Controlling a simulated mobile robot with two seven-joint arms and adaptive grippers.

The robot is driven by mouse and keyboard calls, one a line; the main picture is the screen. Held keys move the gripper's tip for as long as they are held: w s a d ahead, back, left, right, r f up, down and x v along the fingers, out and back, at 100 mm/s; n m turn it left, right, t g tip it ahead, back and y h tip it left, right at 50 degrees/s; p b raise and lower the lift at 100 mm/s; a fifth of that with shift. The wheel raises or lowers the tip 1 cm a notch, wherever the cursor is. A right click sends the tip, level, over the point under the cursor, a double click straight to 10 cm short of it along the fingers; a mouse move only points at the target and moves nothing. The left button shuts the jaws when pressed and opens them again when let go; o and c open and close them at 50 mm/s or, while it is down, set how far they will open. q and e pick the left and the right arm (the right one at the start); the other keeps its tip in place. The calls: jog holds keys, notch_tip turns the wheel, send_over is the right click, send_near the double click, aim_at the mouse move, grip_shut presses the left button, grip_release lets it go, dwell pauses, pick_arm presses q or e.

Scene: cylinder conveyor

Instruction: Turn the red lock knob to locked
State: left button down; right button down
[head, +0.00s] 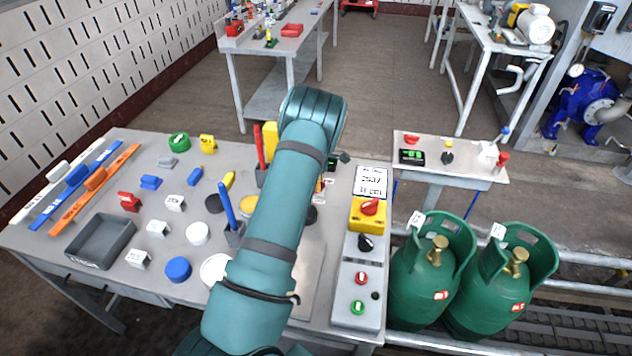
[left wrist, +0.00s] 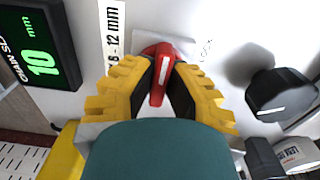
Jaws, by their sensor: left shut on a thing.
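The red lock knob (left wrist: 159,64) is in the upper middle of the left wrist view, with a white line along its handle. The handle lies nearly along the picture's vertical, tilted slightly. A grey "LOCK" marking (left wrist: 206,50) is on the pale panel to its upper right. My left gripper (left wrist: 162,88) has its dark pads on both sides of the handle, shut on it. In the head view my teal left arm crosses the bench and hides the gripper and most of this knob. My right gripper is in neither view.
A green-digit display (left wrist: 42,62) and a "6 - 12 mm" label (left wrist: 113,35) lie left of the knob. A black knob (left wrist: 268,95) stands close on the right. A yellow box with a red switch (head: 370,207) and green gas cylinders (head: 433,270) stand right of my arm.

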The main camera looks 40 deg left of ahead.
pick_arm(q)
jog(key=shift+f, duration=0.1)
jog(key=c, duration=1)
grip_release()
notch_tip(320, 180, up, 12)
jog(key=shift+r, duration=0.1)
